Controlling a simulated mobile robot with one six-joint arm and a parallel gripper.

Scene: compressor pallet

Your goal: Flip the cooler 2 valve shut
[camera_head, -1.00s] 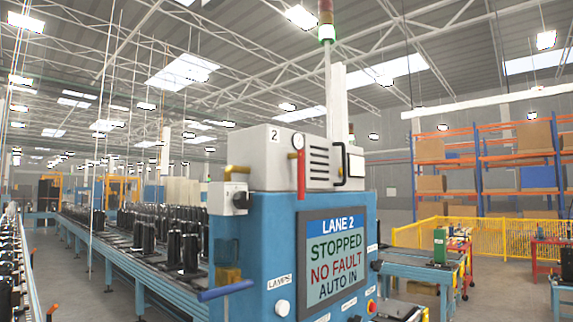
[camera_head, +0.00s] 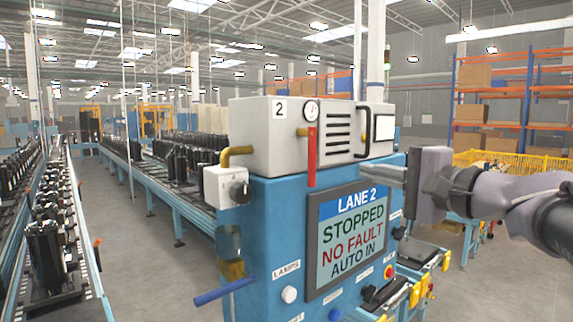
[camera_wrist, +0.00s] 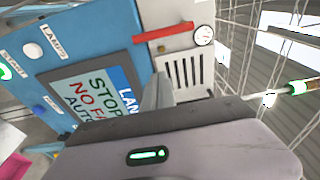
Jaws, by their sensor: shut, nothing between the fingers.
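The grey cooler box marked 2 (camera_head: 262,142) sits on the blue cabinet. A red valve lever (camera_head: 311,158) hangs straight down from a short brass fitting on the box's front, below a round gauge (camera_head: 311,110). In the wrist view, the same red lever (camera_wrist: 163,33) lies near the top, beside the gauge (camera_wrist: 203,36). My gripper (camera_head: 364,172) comes in from the right, its fingers shut and pointing left. The fingertips are apart from the lever, to its right and slightly lower in the picture. My shut fingers also show in the wrist view (camera_wrist: 158,88).
The LANE 2 screen (camera_head: 346,232) reads STOPPED, NO FAULT, AUTO IN, below my fingers. A black handle (camera_head: 363,130) projects from the box above them. A blue-handled bar (camera_head: 224,291) sticks out at the cabinet's lower left. A conveyor (camera_head: 150,178) runs behind.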

